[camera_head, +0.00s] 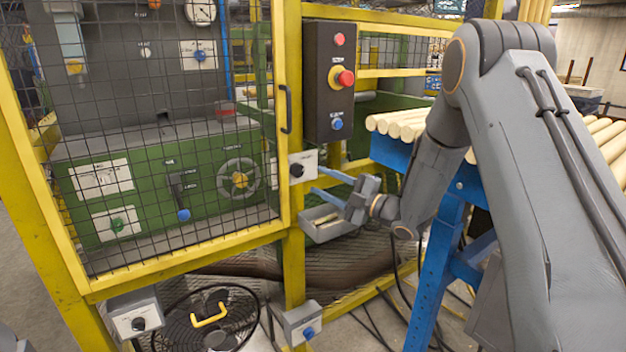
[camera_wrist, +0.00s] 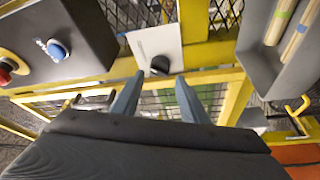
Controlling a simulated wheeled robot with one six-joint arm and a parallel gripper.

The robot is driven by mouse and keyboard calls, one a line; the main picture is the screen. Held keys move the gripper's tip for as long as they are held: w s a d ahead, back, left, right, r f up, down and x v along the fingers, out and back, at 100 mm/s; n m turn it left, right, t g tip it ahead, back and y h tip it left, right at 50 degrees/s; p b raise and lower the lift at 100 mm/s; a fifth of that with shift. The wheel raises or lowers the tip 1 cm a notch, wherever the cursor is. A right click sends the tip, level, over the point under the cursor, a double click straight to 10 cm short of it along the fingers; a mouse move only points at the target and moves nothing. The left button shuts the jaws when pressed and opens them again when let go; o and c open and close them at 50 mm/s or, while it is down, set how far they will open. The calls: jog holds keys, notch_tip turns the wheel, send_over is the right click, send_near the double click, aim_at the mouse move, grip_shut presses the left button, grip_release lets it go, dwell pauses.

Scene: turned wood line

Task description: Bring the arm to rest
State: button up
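My gripper (camera_head: 316,180) is held out to the left in the head view, in front of the yellow cage post. Its two blue fingers are apart, with nothing visible between them. In the wrist view my gripper (camera_wrist: 160,79) is also open. A white-faced switch box (camera_head: 308,160) with a black knob (camera_head: 297,170) is just beyond the fingertips. In the wrist view the black knob (camera_wrist: 160,65) sits just past the gap between the fingertips. I cannot tell whether they touch the box. My arm is bent and reaches down from the upper right.
A control box (camera_head: 325,110) with red and blue buttons hangs above the gripper. A grey tray (camera_head: 330,229) with sticks sits close below it. Wooden rods (camera_head: 400,122) lie on a blue stand (camera_head: 432,270) near my arm. The mesh door (camera_head: 180,150) is on the left.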

jog(key=shift+s+d+f, duration=0.1)
jog(key=shift+s+d, duration=0.25)
jog(key=shift+d, duration=0.1)
jog(key=shift+w, duration=0.1)
jog(key=d+m+t+h+p, duration=0.1)
jog(key=d+m+h+p, duration=0.2)
jog(key=d+m+h, duration=0.55)
jog(key=s+d+m+g+h+p, duration=0.25)
jog(key=s+d+m+h, duration=0.4)
jog(key=s, duration=0.35)
jog(key=s+d+m+g+h+p, duration=0.1)
jog(key=s+m+g, duration=0.8)
jog(key=s, duration=2.2)
jog(key=shift+s+d+f+m+g+p, duration=0.2)
jog(key=shift+d+m+g+p, duration=0.15)
jog(key=shift+m+p, duration=0.4)
